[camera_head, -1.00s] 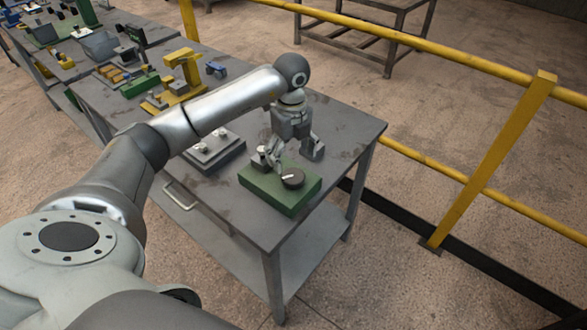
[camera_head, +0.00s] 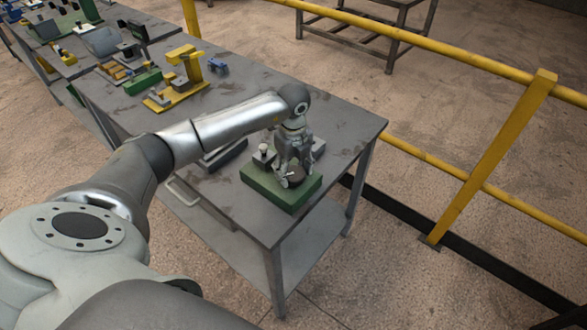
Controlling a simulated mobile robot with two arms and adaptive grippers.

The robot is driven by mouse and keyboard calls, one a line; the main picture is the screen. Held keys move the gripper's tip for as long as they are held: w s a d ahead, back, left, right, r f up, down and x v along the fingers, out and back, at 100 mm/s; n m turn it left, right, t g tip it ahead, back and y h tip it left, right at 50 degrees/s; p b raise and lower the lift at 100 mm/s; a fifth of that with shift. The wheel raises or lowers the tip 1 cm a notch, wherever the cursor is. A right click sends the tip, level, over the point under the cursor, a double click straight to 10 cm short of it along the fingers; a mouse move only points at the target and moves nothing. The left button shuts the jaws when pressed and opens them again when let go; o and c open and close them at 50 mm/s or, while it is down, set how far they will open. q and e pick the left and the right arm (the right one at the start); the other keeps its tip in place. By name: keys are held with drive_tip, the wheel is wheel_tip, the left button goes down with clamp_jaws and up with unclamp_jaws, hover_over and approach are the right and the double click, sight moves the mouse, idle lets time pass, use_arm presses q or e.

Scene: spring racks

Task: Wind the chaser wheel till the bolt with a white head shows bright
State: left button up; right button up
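A green block (camera_head: 270,190) sits near the front right corner of the grey table. A dark round wheel (camera_head: 297,177) is on top of it, partly hidden by my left gripper (camera_head: 292,176). The gripper points down right over the wheel, with its fingers at the wheel's sides; whether they press on it is too small to tell. A bolt with a pale head (camera_head: 263,147) stands at the block's back left; I cannot tell whether its head is bright. My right gripper is not in view.
A grey plate (camera_head: 225,155) lies behind the green block, mostly hidden under my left arm. A yellow fixture (camera_head: 185,82) and a green piece (camera_head: 142,82) stand farther back on the table (camera_head: 340,125). A yellow railing (camera_head: 490,155) runs along the right.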

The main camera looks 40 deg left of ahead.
use_arm(q)
drive_tip(key=c, duration=0.3)
drive_tip(key=m+b, duration=0.2)
drive_tip(key=m, duration=0.1)
drive_tip(key=shift+f+m+b, duration=0.15)
drive_tip(key=shift+m+b, duration=0.25)
drive_tip(key=m+b, duration=0.2)
drive_tip(key=m, duration=0.1)
drive_tip(key=shift+w+m, duration=0.1)
drive_tip(key=shift+m, duration=0.2)
drive_tip(key=m+b, duration=0.2)
drive_tip(key=m, duration=0.1)
drive_tip(key=shift+d+m, duration=0.1)
drive_tip(key=shift+m, duration=0.2)
drive_tip(key=m+b, duration=0.3)
drive_tip(key=m, duration=0.3)
drive_tip(key=m+b, duration=0.1)
drive_tip(key=m, duration=0.1)
drive_tip(key=m+b, duration=0.1)
drive_tip(key=m, duration=0.2)
drive_tip(key=shift+d+r+m+b, duration=0.1)
drive_tip(key=shift+r+m+b, duration=0.1)
drive_tip(key=shift+m+b, duration=0.1)
